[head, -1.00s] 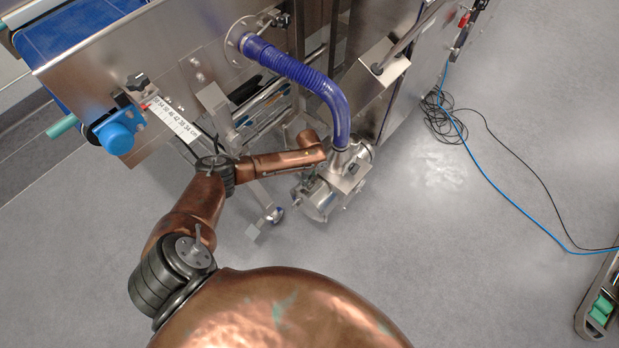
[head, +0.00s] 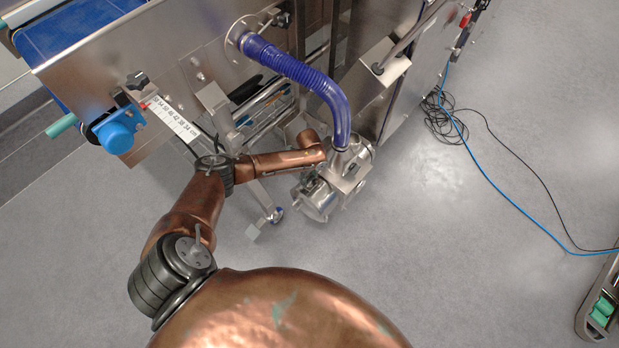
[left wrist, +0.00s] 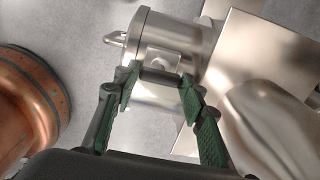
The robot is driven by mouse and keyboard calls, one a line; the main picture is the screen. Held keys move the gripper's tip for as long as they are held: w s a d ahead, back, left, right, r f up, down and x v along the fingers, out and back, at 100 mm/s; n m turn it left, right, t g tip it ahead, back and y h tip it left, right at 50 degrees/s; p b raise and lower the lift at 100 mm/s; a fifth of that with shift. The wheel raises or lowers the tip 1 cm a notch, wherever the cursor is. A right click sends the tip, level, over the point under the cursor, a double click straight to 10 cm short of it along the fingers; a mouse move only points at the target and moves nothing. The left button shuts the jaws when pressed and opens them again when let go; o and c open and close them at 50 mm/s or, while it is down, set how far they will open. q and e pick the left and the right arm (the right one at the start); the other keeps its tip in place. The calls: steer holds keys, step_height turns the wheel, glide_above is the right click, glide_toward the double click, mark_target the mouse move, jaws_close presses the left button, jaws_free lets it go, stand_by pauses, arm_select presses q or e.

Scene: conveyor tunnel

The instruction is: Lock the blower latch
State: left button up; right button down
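The steel blower (head: 318,201) hangs low beside the machine, with a blue ribbed hose (head: 325,88) running into its top. My left arm reaches to it from the left, and its gripper is mostly hidden in the head view. In the left wrist view the blower's round steel body (left wrist: 172,38) lies ahead. A small squarish latch fitting (left wrist: 161,60) sits on its side. My left gripper (left wrist: 159,89) is open, its green finger pads on either side of the space just below the fitting. I cannot tell whether they touch it. My right gripper is out of view.
The steel machine frame (head: 180,65) stands behind and to the left, with a blue knob (head: 116,134) and a ruler scale (head: 172,120). A support foot (head: 274,214) is near my forearm. Cables (head: 445,120) lie on the floor at right. Floor right of the blower is clear.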

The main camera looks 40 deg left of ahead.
mark_target(309, 179)
arm_select(q)
steer(key=o, duration=0.4)
step_height(309, 179, up, 12)
stand_by(0.6)
